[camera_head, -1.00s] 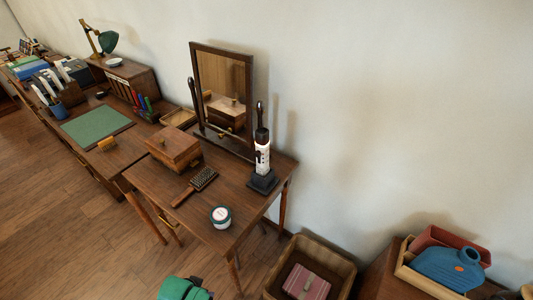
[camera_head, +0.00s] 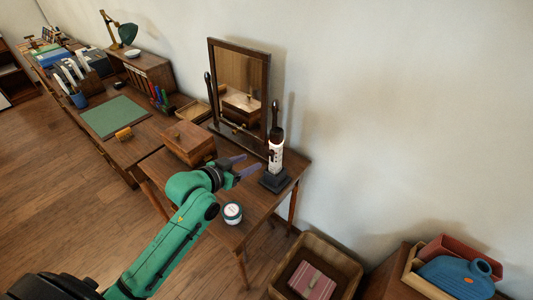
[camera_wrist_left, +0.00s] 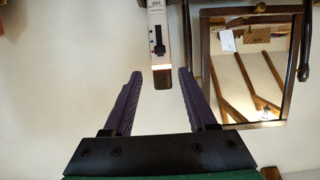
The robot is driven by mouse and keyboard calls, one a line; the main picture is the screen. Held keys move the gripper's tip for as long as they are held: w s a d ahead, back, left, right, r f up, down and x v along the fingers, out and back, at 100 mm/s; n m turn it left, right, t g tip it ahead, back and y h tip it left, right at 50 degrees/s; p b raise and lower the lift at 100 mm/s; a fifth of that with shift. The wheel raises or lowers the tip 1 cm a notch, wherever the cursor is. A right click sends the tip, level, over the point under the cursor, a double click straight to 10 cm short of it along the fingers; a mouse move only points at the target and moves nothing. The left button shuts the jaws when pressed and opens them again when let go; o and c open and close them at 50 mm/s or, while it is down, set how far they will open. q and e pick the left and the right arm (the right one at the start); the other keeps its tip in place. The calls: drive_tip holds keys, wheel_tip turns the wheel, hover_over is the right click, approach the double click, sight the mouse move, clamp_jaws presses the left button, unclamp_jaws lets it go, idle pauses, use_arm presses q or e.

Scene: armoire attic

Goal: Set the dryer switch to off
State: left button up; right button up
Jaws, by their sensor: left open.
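The dryer (camera_head: 276,152) is a white upright body with a dark top, set in a black stand (camera_head: 273,181) at the right side of the vanity table. In the left wrist view, the dryer (camera_wrist_left: 156,17) shows at the top centre. A black slide switch (camera_wrist_left: 158,40) is on its white face; small dark lettering is near the picture's top edge, and I cannot tell the switch's setting for certain. My left gripper (camera_head: 245,164) is open and empty, just left of the dryer and apart from it. Its purple fingers (camera_wrist_left: 160,73) point toward the dryer. My right gripper is not seen.
A framed mirror (camera_head: 240,82) stands behind on the table. A wooden box (camera_head: 188,143) and a round white jar (camera_head: 232,212) are on the tabletop. A bin (camera_head: 337,255) stands on the floor at right. The hairbrush is hidden by my arm.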

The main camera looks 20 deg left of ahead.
sight(269, 153)
use_arm(q)
drive_tip(key=x, duration=0.9)
drive_tip(key=shift+w+d+f+p, duration=0.1)
drive_tip(key=shift+w+f+p, duration=0.1)
drive_tip(key=shift+w+p, duration=0.2)
drive_tip(key=shift+s, duration=0.1)
clamp_jaws()
idle(0.5)
